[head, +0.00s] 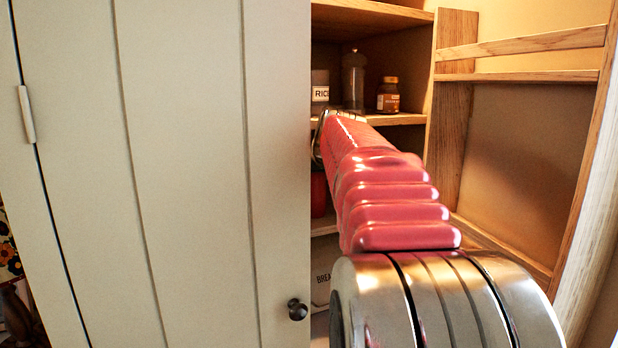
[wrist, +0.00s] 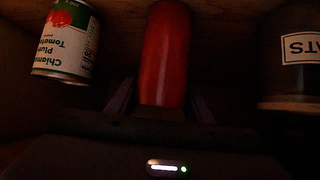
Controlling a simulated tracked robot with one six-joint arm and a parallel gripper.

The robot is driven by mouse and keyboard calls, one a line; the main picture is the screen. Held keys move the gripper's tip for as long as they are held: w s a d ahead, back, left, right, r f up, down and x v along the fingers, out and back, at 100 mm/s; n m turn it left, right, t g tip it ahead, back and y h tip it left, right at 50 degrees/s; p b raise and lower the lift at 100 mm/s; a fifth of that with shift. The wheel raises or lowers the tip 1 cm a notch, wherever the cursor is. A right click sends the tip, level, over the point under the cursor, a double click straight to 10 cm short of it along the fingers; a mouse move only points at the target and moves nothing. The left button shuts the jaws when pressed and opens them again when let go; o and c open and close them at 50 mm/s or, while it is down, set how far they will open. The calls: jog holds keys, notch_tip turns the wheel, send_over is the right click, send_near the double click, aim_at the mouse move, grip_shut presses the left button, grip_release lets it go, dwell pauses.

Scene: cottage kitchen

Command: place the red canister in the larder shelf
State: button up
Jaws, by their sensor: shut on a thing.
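The red canister (wrist: 164,55) shows in the middle of the wrist view, between the two fingers of my gripper (wrist: 160,105). My gripper is shut on it. In the head view a bit of red (head: 318,194) shows low inside the larder, left of my arm; I cannot tell whether it is the canister. The larder shelf (head: 395,119) shows in the head view behind my arm. My arm reaches into the larder and hides my gripper in that view. Whether the canister touches a shelf is hard to tell in the dark.
In the wrist view a tomato tin (wrist: 65,42) stands left of the canister and a dark jar (wrist: 290,75) labelled "ATS" right. In the head view a rice container (head: 320,88), a mill (head: 353,75) and a brown jar (head: 388,96) stand above. The cream door (head: 180,170) fills the left.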

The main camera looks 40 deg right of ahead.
jog(key=shift+s+d+r, duration=0.1)
jog(key=shift+s+d, duration=0.2)
jog(key=shift+d, duration=0.05)
jog(key=o, duration=1.3)
jog(key=v, duration=1.2)
jog(key=shift+a, duration=0.1)
jog(key=shift+s, duration=0.1)
